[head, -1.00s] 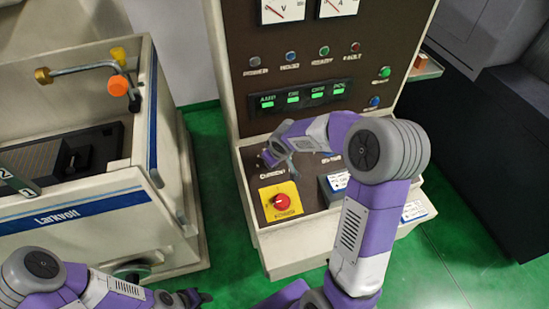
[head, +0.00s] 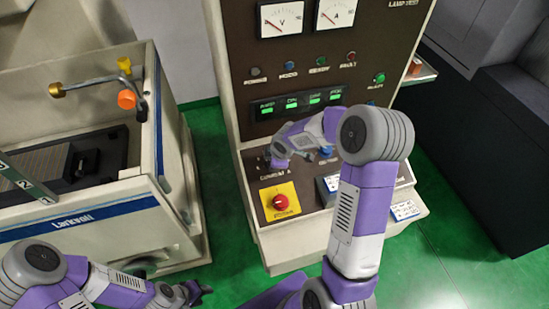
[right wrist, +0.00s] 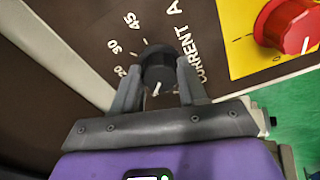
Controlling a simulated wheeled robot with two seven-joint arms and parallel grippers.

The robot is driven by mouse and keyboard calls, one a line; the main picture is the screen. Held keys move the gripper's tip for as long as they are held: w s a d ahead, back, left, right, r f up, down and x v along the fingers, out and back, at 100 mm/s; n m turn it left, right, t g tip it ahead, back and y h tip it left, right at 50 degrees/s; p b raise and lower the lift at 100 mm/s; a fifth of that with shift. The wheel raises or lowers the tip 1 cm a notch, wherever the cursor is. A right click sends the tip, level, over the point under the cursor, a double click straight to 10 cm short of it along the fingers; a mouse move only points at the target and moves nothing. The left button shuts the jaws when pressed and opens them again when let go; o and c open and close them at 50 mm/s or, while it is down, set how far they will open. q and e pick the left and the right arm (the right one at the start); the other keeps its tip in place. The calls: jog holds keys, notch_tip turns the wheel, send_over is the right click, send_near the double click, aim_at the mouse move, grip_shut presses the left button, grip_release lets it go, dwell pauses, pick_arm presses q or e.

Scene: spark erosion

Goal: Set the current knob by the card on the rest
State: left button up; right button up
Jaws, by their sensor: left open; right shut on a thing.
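The black current knob (right wrist: 158,66) sits on the brown panel beside the lettering CURRENT A, with 20, 30 and 45 readable around it. A white mark shows on its lower side in the right wrist view. My right gripper (right wrist: 158,88) is shut on the knob, one finger on each side. In the head view my right gripper (head: 277,158) is at the left of the sloped desk and mostly hides the knob. A white card (head: 332,182) stands on the desk and another (head: 405,210) lies at its right front; their print is too small to read. My left gripper (head: 195,291) is open and empty at the bottom.
A red switch on a yellow plate (head: 281,202) is just in front of the knob. Lamps, green displays (head: 302,103) and two meters (head: 282,19) are on the upright panel. A tank (head: 80,215) with an orange-knobbed pipe stands left. Green floor lies between.

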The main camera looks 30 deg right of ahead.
jog(key=shift+n+p, duration=0.3)
jog(key=shift+n, duration=0.3)
jog(key=o, duration=1.1)
jog(key=shift+c, duration=0.2)
jog(key=shift+r, duration=0.15)
jog(key=v, duration=0.7)
jog(key=shift+r+p, duration=0.15)
jog(key=shift+p, duration=0.3)
